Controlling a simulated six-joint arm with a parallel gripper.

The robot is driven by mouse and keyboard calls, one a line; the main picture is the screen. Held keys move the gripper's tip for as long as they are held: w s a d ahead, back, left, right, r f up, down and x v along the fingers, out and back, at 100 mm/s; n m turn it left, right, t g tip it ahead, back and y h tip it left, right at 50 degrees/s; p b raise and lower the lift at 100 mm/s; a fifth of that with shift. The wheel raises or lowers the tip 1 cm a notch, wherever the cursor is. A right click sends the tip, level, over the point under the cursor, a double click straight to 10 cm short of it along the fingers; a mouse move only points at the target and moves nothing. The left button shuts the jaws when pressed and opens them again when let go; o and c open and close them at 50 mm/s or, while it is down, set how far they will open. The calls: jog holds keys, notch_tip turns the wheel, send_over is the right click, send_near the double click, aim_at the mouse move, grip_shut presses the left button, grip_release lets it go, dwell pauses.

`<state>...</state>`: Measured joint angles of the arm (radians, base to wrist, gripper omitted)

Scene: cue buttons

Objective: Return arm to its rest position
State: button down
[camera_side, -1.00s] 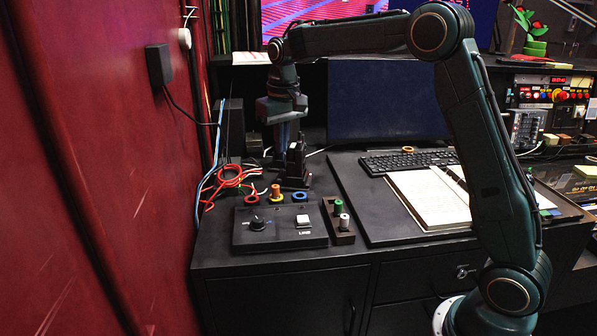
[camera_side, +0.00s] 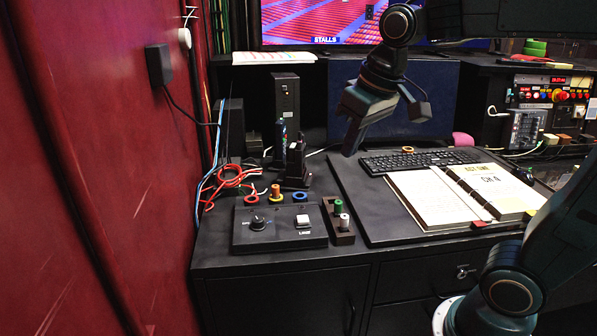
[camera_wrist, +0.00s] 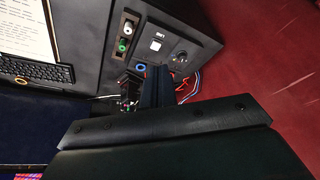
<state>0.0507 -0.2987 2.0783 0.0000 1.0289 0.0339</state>
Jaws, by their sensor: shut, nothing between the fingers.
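My arm hangs over the desk from the upper right. In the side view my gripper (camera_side: 354,142) points down and left in front of the dark monitor, above the desk and left of the keyboard. Its fingers are together and empty. In the wrist view the closed fingers (camera_wrist: 155,84) lie over the desk, with the button box beyond them. The black button box (camera_side: 280,238) has a knob (camera_side: 257,222) and a white button (camera_side: 303,220). My gripper is clear of it and touches nothing.
A black handset (camera_side: 281,142) and a black stand (camera_side: 296,168) are at the back left. Orange, yellow and blue rings, red cables (camera_side: 230,180), a keyboard (camera_side: 412,160) and an open binder (camera_side: 432,200) are on the desk. A red wall (camera_side: 95,200) borders the left.

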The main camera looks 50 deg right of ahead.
jog(key=s+a+f+n+t, duration=0.1)
jog(key=s+f, duration=0.4)
jog(key=s, duration=0.7)
jog(key=shift+a+t, duration=0.25)
jog(key=shift+t, duration=0.15)
jog(key=shift+w, duration=0.1)
dwell(0.5)
